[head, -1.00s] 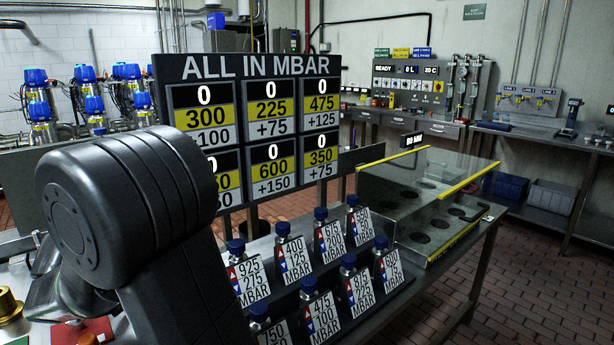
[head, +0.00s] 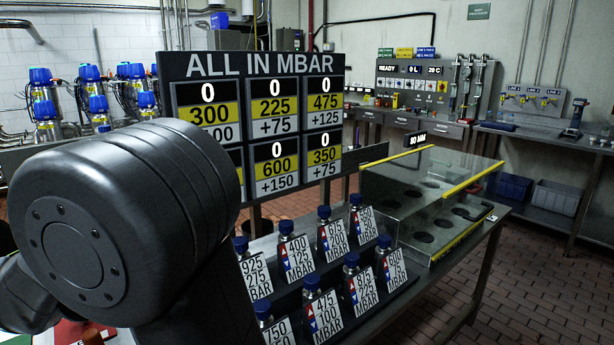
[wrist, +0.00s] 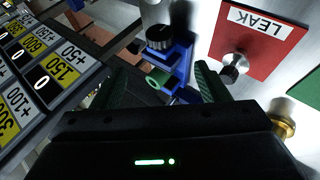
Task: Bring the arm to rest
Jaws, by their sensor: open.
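My arm (head: 130,220) fills the lower left of the head view as a large dark rounded joint with a link running down from it. My gripper is hidden in the head view. In the wrist view my gripper (wrist: 158,72) is open, with its two dark green-edged fingers spread apart. A blue fixture (wrist: 178,65) with a black knob and a green ring shows beyond and between the fingers. I see nothing clamped in the jaws, and I cannot tell the gap to the fixture.
A red LEAK plate (wrist: 258,42) with a metal knob lies right of the fingers. The ALL IN MBAR board (head: 262,66) stands close behind my arm. Tagged blue-capped valves (head: 296,250) fill a stepped rack; a clear-covered case (head: 425,200) stands beyond. Brick floor is open at right.

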